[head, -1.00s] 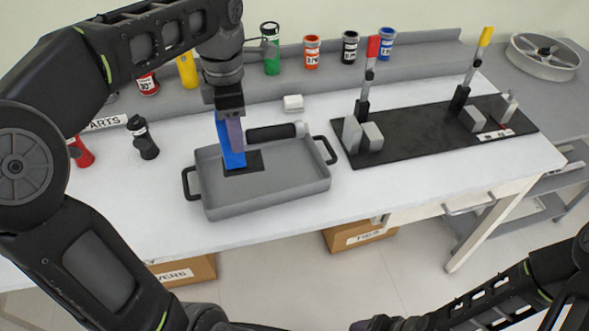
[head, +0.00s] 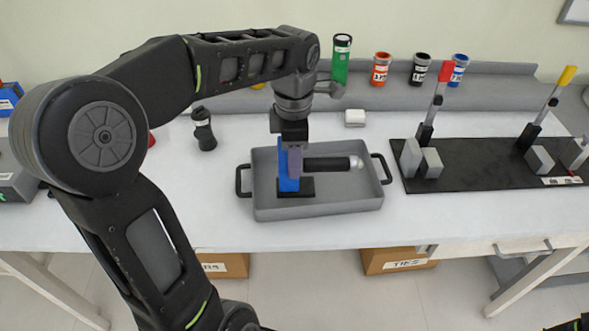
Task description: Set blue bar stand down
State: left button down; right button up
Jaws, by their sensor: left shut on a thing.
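The blue bar stand (head: 283,170) is a blue upright bar on a flat black base. It is inside the grey tray (head: 345,206), in the left part, and the base looks at or very near the tray floor; I cannot tell if it touches. My left gripper (head: 293,165) comes down from above and is shut on the bar, hiding its upper part. A black cylinder with a silver end (head: 330,164) lies in the tray right beside the bar. My right gripper is out of view.
A black board (head: 480,176) with red- and yellow-handled clamps and grey blocks lies right of the tray. A dark bottle (head: 204,130) stands to the left, and a small white block (head: 355,118) behind. Several labelled cups line the back shelf. The table front is clear.

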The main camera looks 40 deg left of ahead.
pick_arm(q)
notch_tip(320, 180, down, 4)
jog(key=shift+r, duration=0.25)
jog(key=shift+f, duration=0.15)
jog(key=shift+f, duration=0.15)
jog(key=c, duration=0.9)
grip_release()
